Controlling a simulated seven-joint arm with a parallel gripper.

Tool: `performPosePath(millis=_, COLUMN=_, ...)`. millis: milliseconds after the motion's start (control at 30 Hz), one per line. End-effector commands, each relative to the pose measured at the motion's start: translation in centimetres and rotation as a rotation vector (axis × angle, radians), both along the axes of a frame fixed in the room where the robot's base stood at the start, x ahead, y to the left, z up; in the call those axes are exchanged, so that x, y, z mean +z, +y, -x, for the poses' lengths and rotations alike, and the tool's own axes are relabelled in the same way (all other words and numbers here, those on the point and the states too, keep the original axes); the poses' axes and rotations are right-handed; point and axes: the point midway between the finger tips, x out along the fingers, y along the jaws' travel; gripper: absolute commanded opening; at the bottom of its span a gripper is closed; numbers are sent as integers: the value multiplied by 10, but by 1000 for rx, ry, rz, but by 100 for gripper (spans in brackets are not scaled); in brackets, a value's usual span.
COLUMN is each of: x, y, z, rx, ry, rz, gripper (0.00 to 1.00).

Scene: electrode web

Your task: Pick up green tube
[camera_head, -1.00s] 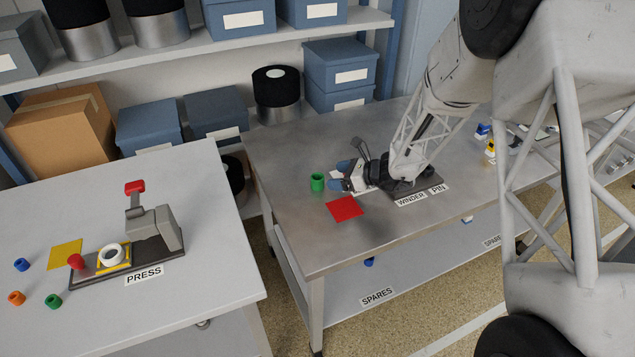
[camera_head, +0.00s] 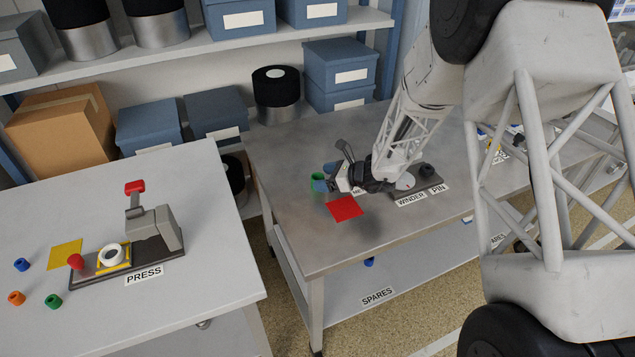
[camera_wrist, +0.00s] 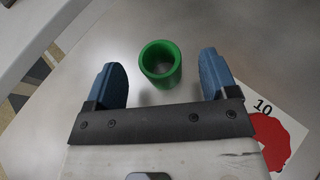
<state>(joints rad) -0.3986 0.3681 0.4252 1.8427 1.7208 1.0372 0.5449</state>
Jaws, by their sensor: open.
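The green tube (camera_head: 317,178) stands upright on the grey metal table near its left part, partly hidden behind my gripper in the head view. In the wrist view the green tube (camera_wrist: 160,64) is a hollow open-topped ring lying between the two blue fingers, a little toward their tips, with a gap on each side. My gripper (camera_wrist: 162,75) is open and empty. In the head view my gripper (camera_head: 323,182) is low over the table, right at the tube. Whether the fingers reach down beside the tube's wall is hard to tell.
A red square (camera_head: 345,208) lies on the table just in front of my gripper. A winder base with a pin (camera_head: 428,172) is to the right. On the left table stand a press (camera_head: 155,232), a yellow square (camera_head: 65,254) and small blue, orange and green rings (camera_head: 53,300).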

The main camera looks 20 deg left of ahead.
Motion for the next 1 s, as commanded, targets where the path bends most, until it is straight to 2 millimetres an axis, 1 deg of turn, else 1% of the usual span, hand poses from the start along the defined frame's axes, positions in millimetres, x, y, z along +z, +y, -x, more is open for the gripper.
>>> performPosePath(millis=133, x=-7, y=16, z=0, rx=1, ry=0, rz=0, gripper=79)
performPosePath(millis=300, x=-11, y=25, z=0, rx=1, ry=-1, rz=0, gripper=79)
performPosePath(millis=867, x=-11, y=26, z=0, rx=0, ry=0, rz=0, gripper=79)
performPosePath(millis=967, x=-11, y=26, z=0, rx=0, ry=0, rz=0, gripper=65)
performPosePath(millis=1000, x=-11, y=26, z=0, rx=0, ry=0, rz=0, gripper=59)
